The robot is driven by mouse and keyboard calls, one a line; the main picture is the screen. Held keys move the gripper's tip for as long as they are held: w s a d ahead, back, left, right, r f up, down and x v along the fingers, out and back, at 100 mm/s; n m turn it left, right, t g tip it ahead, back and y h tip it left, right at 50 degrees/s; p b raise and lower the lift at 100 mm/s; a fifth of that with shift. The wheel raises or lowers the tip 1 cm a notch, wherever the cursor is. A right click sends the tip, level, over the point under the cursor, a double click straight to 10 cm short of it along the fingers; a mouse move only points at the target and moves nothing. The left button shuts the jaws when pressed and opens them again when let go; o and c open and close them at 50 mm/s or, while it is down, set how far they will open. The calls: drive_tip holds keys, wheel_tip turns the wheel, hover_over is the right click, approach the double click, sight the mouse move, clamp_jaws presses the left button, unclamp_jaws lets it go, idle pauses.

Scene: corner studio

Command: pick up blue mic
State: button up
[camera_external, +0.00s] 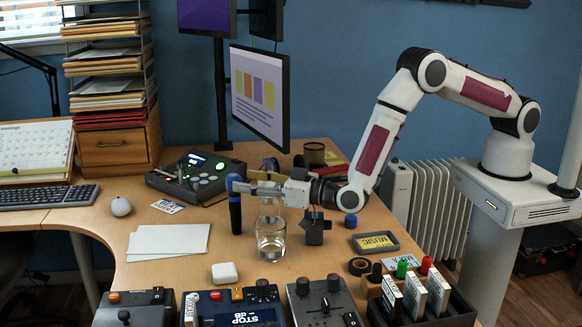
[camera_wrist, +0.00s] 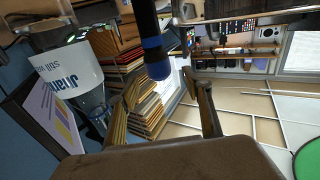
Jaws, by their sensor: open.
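The blue mic (camera_external: 235,214) stands upright on the desk, with a blue head and a dark body. In the wrist view the mic (camera_wrist: 152,42) appears upside down, coming in from the top with its blue head lowest. My gripper (camera_external: 254,188) is level with the mic's head and points left at it. In the wrist view my gripper (camera_wrist: 163,94) is open, with one finger on each side and nothing between them. The mic's head lies between the two fingers' directions, just past the tips. Whether a finger touches it I cannot tell.
A clear glass (camera_external: 271,243) stands right of the mic, under my gripper. A control box (camera_external: 193,173) and a monitor (camera_external: 260,95) are behind. White papers (camera_external: 168,243) lie at left. Pedals and a tray with labelled boxes (camera_external: 421,305) line the front.

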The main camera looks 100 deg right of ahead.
sight(239, 177)
drive_tip(key=shift+x, duration=1.7)
drive_tip(key=shift+r, duration=0.1)
clamp_jaws()
